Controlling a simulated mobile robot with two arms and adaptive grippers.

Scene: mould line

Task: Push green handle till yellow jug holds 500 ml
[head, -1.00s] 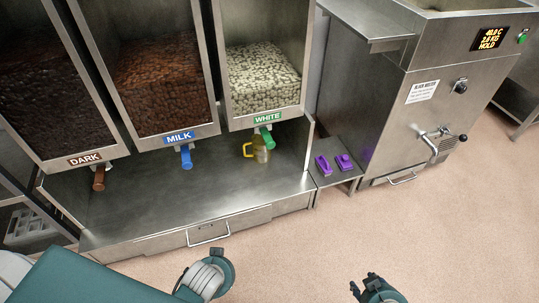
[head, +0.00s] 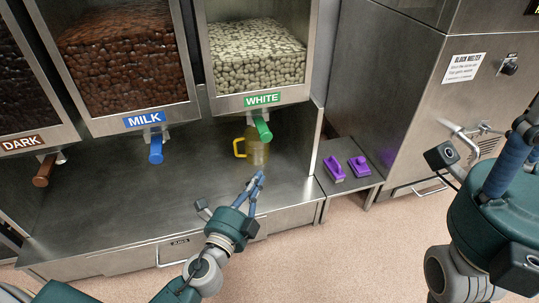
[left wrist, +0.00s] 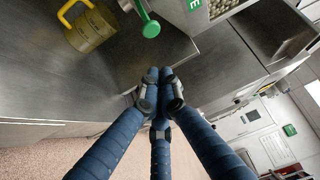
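The green handle (head: 263,130) hangs below the bin labelled WHITE; it shows near the top of the left wrist view (left wrist: 150,27). The translucent yellow jug (head: 256,153) stands upright on the steel shelf below it, its yellow grip to the left; it also shows at the upper left of the left wrist view (left wrist: 92,28). I cannot read its level. My left gripper (head: 258,177) is in front of and below the jug and handle, touching neither. Its fingertips (left wrist: 160,78) are together and empty. My right gripper (head: 522,140) is at the right edge, partly cut off.
A blue handle (head: 155,152) under MILK and a brown handle (head: 43,170) under DARK hang to the left. Two purple objects (head: 359,166) lie on a small side shelf (head: 345,184). A steel melter (head: 410,90) stands at right. The steel shelf (head: 120,205) is mostly clear.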

